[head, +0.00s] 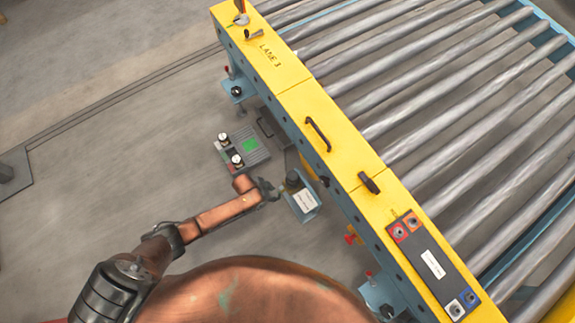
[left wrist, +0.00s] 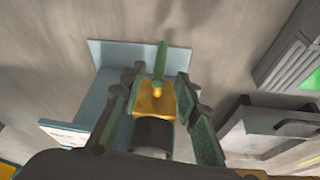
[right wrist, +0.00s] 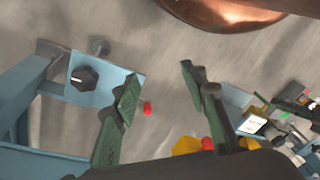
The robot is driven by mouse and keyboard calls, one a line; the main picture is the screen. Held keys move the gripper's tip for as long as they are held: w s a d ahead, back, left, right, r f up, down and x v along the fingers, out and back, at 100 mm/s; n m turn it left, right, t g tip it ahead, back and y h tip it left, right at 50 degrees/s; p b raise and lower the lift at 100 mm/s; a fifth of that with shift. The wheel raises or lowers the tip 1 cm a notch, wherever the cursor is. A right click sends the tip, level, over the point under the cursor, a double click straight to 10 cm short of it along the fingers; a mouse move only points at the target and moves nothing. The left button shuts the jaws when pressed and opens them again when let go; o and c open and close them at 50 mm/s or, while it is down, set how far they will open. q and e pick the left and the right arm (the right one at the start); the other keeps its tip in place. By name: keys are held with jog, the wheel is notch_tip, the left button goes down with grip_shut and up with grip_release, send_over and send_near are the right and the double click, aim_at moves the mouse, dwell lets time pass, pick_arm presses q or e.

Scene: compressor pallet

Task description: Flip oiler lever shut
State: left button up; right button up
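The oiler shows in the left wrist view as a brass block (left wrist: 155,98) with a dark cylinder below it in the picture. A thin green lever (left wrist: 160,62) sticks up from it, in front of a blue bracket (left wrist: 105,52). My left gripper (left wrist: 160,92) is open, one finger on each side of the brass block; I cannot tell whether either finger touches it. In the head view my left gripper (head: 270,190) is beside the labelled blue bracket (head: 305,205), and the lever is too small to make out. My right gripper (right wrist: 158,88) is open and empty.
The yellow conveyor rail (head: 290,75) runs beside the bracket, with steel rollers (head: 440,75) beyond. A grey box with a green panel (head: 250,145) stands on the floor nearby. A black knob on a blue plate (right wrist: 85,78) is near my right gripper. Open floor lies left.

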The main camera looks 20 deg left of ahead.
aim_at(279, 195)
pick_arm(q)
jog(key=b+x, duration=0.4)
jog(key=x, duration=0.2)
jog(key=shift+w+d+f, duration=0.15)
jog(key=shift+f, duration=0.2)
jog(key=shift+w+d+f+b, duration=0.15)
jog(key=shift+w+f+b, duration=0.1)
jog(key=shift+f+b, duration=0.15)
pick_arm(e)
jog(key=w+a+f+t+y, duration=0.1)
jog(key=w+a+f+t, duration=0.3)
jog(key=w+f, duration=0.3)
jog(key=shift+a+f+y, duration=0.2)
jog(key=shift+a+y, duration=0.2)
jog(key=shift+a, duration=0.35)
pick_arm(q)
jog(key=shift+c, duration=0.4)
grip_shut()
